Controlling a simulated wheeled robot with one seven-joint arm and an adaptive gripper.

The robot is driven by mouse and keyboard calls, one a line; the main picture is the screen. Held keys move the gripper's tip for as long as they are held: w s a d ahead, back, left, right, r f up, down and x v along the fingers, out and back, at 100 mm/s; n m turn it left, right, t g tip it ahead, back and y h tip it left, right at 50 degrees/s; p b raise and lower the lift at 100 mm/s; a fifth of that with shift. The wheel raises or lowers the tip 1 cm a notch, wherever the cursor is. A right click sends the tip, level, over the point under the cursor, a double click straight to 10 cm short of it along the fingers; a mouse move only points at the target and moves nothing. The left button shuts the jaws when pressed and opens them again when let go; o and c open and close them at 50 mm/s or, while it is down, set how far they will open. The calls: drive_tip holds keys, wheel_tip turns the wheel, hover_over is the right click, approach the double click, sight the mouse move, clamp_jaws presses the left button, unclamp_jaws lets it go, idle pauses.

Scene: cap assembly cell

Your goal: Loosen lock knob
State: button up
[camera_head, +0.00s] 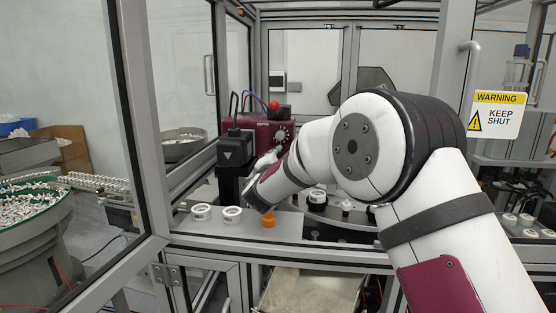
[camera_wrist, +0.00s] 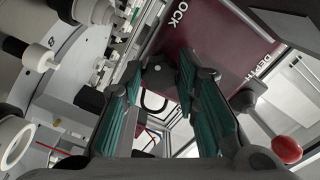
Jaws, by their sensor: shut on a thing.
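My gripper (camera_wrist: 175,75) shows in the wrist view with its two green-padded fingers reaching up to the maroon unit (camera_wrist: 222,45).
A red ball handle (camera_wrist: 287,149) is right of my fingers, also atop the unit in the head view (camera_head: 274,105). A black block (camera_head: 236,150) stands close left. White rings (camera_head: 201,212) and an orange part (camera_head: 268,220) sit on the front ledge. Frame posts surround the cell.

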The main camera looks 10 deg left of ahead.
idle(0.3)
drive_tip(key=o, duration=1.2)
drive_tip(key=shift+c, duration=0.2)
drive_tip(key=s, duration=1.2)
drive_tip(key=shift+a, duration=0.2)
